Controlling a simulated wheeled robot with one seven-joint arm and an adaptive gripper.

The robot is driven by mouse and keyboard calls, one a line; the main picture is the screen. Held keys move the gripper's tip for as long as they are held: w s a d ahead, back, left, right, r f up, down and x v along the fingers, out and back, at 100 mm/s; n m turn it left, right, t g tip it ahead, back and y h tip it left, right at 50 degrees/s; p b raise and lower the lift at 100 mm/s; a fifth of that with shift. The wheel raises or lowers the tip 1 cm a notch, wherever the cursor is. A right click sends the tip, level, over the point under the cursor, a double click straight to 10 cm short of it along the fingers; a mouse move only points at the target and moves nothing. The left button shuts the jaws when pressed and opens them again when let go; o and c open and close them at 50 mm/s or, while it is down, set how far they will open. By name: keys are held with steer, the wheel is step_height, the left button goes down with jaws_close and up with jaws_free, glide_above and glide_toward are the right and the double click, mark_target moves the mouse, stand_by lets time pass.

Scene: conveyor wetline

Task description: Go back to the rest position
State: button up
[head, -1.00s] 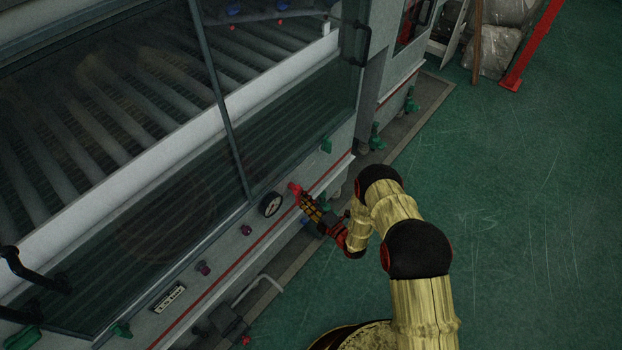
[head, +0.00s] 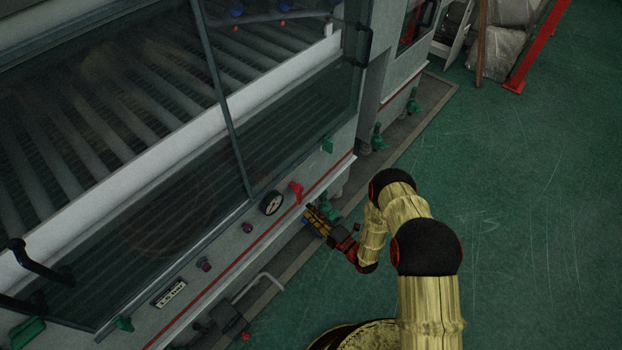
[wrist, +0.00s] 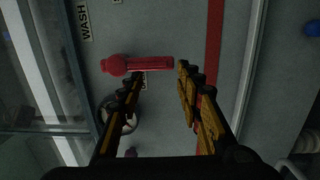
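My gripper (head: 312,215) is in front of the machine's front panel, just below and to the right of a red valve handle (head: 296,192). In the wrist view my gripper (wrist: 160,88) shows two fingers spread apart with nothing between them. The red handle (wrist: 140,66) lies ahead of the fingertips against the grey panel, and a gap to the gripper shows in the head view. My arm reaches in from the lower right.
A glass door (head: 290,130) covers the rollers. Open green floor (head: 530,220) lies to the right.

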steer(key=shift+s+d, duration=0.2)
steer(key=shift+d, duration=0.1)
steer(key=shift+w+a, duration=0.1)
stand_by(0.3)
